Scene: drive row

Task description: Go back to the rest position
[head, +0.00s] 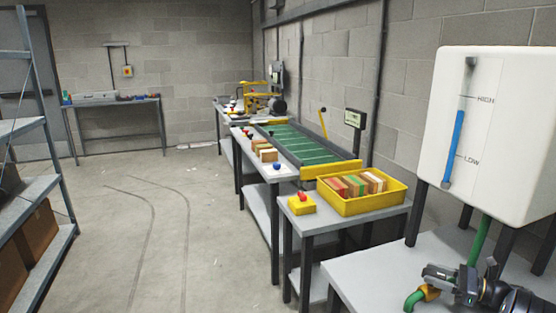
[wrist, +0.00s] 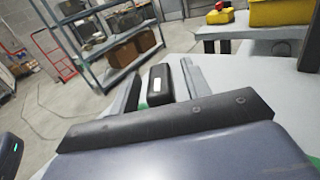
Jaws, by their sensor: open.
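My gripper (head: 460,281) is low at the right of the head view, just above the near grey bench and beside a green pipe (head: 479,243) under the white tank. In the wrist view its two dark fingers stand apart. A black block with a white mark (wrist: 161,84) shows between them, and a little green shows around it. I cannot tell whether the fingers touch the block. An orange fitting (head: 430,292) sits on the green pipe close to my gripper. The white tank (head: 500,130) has a blue level column (head: 455,140) reaching just under the HIGH mark.
A yellow crate of coloured blocks (head: 341,206) and a yellow box with a red button (head: 302,203) stand on the neighbouring table. A green conveyor (head: 300,146) lies beyond. Shelving (head: 45,190) is at left. The floor (head: 150,240) between is clear.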

